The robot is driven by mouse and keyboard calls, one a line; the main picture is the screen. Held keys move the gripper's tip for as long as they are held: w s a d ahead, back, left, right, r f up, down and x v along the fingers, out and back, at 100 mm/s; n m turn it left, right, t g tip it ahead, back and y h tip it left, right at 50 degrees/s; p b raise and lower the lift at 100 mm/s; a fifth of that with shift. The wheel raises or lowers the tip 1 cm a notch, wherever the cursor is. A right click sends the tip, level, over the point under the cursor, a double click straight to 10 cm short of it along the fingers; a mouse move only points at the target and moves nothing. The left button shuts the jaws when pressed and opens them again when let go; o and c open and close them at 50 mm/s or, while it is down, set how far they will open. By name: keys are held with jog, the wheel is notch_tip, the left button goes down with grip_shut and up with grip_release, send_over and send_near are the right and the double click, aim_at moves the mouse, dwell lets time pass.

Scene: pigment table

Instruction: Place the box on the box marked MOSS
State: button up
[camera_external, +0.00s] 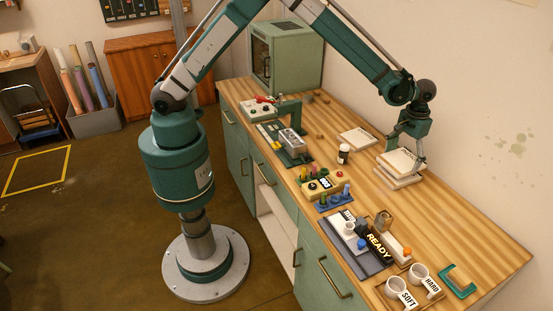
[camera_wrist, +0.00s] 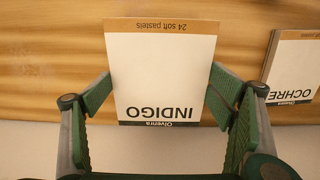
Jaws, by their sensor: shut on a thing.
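My gripper (camera_external: 407,160) is shut on a flat white box lettered INDIGO (camera_wrist: 160,75), with a tan edge reading 24 soft pastels. In the wrist view my two fingers (camera_wrist: 165,100) lie along its left and right sides. In the external view the held box (camera_external: 399,160) is over one or more similar boxes (camera_external: 396,180) near the wall. I cannot tell whether it touches the one beneath. No MOSS lettering can be read in either view.
A flat box marked OCHRE (camera_wrist: 293,70) lies to the right in the wrist view. Another flat box (camera_external: 358,139) and a dark jar (camera_external: 343,154) are nearby on the wooden bench (camera_external: 470,225). A READY tray (camera_external: 358,262) and white mugs (camera_external: 418,273) stand towards the front.

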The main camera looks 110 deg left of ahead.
aim_at(402, 160)
jog(key=shift+f, duration=1.85)
jog(key=shift+f, duration=0.2)
jog(key=o, duration=1)
jog(key=shift+r, duration=0.25)
notch_tip(402, 160, up, 12)
jog(key=shift+f, duration=0.1)
jog(key=shift+d, duration=0.1)
